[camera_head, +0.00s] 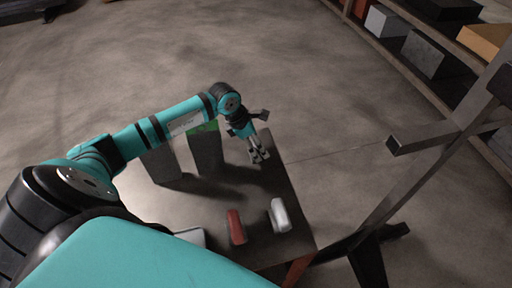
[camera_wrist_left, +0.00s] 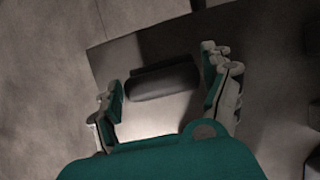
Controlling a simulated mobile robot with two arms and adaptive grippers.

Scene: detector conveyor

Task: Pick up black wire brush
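A dark, rounded, elongated object (camera_wrist_left: 165,82), which looks like the black wire brush, lies on the table top in the left wrist view. It sits between the spread fingers of my left gripper (camera_head: 258,155), a little beyond them. The fingers are open with nothing held, and I see gaps between them and the brush. In the head view the gripper points down over the far part of the table, and I cannot make out the brush there. My right gripper is not in view.
The table (camera_head: 290,190) also carries a red object (camera_head: 236,227) and a white object (camera_head: 280,215) near its front. Upright grey boxes (camera_head: 207,153) stand beneath my left arm. A metal frame (camera_head: 430,150) and a shelf with boxes (camera_head: 422,54) are to the right. Open floor lies behind.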

